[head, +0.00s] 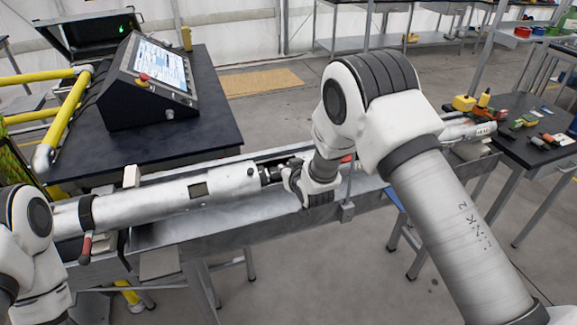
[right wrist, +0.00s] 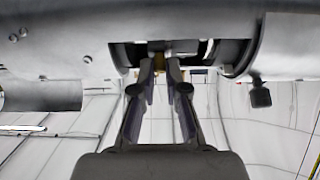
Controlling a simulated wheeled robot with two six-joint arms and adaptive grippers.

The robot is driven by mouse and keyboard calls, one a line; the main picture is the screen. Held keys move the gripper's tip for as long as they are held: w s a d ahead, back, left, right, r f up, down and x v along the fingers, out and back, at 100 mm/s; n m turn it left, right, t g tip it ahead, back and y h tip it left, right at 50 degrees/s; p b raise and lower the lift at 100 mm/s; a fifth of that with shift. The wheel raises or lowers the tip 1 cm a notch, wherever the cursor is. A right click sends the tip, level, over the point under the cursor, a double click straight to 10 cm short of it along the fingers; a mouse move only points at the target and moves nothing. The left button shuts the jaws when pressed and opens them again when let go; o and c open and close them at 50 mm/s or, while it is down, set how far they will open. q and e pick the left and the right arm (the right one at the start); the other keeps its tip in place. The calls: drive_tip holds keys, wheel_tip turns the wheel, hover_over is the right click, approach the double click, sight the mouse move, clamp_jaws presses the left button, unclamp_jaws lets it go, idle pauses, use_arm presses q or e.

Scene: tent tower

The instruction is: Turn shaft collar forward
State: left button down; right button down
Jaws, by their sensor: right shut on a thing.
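A long white cylinder (head: 165,195) lies along a metal trough (head: 225,235). At its right end is a dark shaft section (head: 270,174), where the shaft collar seems to be. My right gripper (head: 287,177) is at this section, its fingertips partly hidden by my wrist. In the right wrist view, both fingers (right wrist: 160,66) reach up into the dark gap between two grey cylinder parts, close together on a small part of the collar. A brass-coloured bit (right wrist: 158,66) shows between them. The collar's outline is mostly hidden. My left arm shows at the left edge; its gripper is out of view.
A black table (head: 205,125) with a control console (head: 150,80) stands behind the trough. A red-handled lever (head: 86,248) hangs at the cylinder's left end. Yellow rails (head: 65,115) stand at the left. A side table (head: 520,125) at the right holds tools.

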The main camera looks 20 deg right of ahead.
sight(283, 158)
drive_tip(key=w+r+g+p, duration=0.1)
drive_tip(key=g+p, duration=0.1)
drive_tip(key=shift+w+r+g, duration=0.2)
drive_tip(key=shift+g, duration=0.2)
drive_tip(key=w+r+g+p, duration=0.1)
drive_tip(key=g+p, duration=0.1)
drive_tip(key=p, duration=0.4)
drive_tip(key=shift+a+r, duration=0.1)
drive_tip(key=w+g+p, duration=0.1)
drive_tip(key=p, duration=0.3)
drive_tip(key=shift+f+g, duration=0.4)
drive_tip(key=shift+f, duration=0.2)
drive_tip(key=c, duration=1.3)
unclamp_jaws()
drive_tip(key=shift+o, duration=0.5)
drive_tip(key=shift+f, duration=0.1)
